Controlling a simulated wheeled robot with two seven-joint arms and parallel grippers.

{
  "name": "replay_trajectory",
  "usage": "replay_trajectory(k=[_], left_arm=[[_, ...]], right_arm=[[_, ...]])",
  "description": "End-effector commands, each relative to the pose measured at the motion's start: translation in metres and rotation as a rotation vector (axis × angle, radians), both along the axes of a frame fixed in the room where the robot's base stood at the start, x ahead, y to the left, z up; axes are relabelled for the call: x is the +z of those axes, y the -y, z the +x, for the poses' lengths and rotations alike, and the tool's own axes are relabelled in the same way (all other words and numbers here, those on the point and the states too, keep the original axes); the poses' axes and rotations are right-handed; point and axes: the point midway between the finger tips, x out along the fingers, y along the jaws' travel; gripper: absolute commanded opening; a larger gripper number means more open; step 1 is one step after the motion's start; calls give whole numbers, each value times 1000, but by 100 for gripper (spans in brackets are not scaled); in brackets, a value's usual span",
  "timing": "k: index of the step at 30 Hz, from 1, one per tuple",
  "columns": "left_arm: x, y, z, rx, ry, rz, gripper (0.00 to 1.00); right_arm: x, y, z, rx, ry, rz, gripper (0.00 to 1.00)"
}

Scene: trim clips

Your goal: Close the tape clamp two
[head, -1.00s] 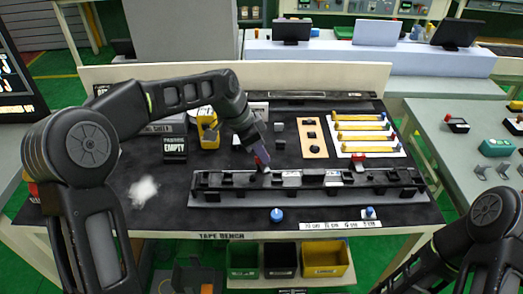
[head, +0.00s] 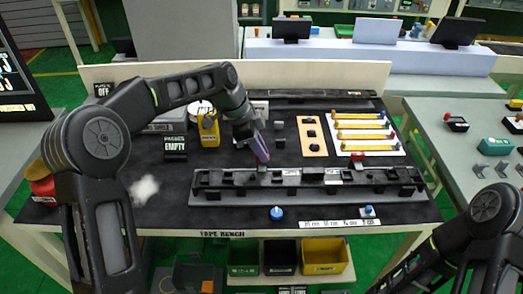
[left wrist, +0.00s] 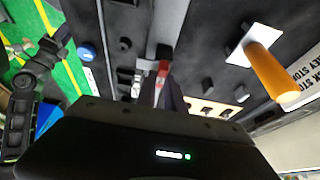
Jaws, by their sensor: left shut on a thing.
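The long black fixture rail (head: 225,190) with several clamps lies along the front of the tape bench. My left gripper (head: 263,164) reaches down to the left-middle part of this rail. In the left wrist view, the left gripper (left wrist: 166,88) is shut on a small red part (left wrist: 163,68), which looks like a clamp lever. The fingers hide most of it, and it hardly shows in the head view. I cannot tell which clamp number it is or how far it is closed. My right gripper is not in view; only my right arm shows at lower right.
A yellow dispenser (head: 209,130) and a black "EMPTY" sign (head: 175,145) stand at the back left. A board with yellow strips (head: 362,152) lies at the back right. A blue knob (head: 277,213) stands in front of the rail. A white tuft (head: 146,188) lies at left.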

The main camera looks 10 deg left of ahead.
Motion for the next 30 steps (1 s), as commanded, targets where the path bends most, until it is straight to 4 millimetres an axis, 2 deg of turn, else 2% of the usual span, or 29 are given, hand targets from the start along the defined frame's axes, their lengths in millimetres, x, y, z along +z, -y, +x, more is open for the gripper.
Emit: replay_trajectory(k=[1, 9, 19, 23, 30], left_arm=[[0, -1, 0, -1, 2, 3, 14], [0, 0, 0, -1, 1, 1, 35], [4, -2, 0, 1, 3, 1, 35], [15, -7, -1, 2, 4, 1, 35], [52, -21, -4, 2, 4, 1, 35]], right_arm=[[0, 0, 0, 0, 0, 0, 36], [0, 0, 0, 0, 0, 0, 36], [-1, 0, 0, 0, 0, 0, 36], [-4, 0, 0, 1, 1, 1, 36], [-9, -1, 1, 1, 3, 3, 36]])
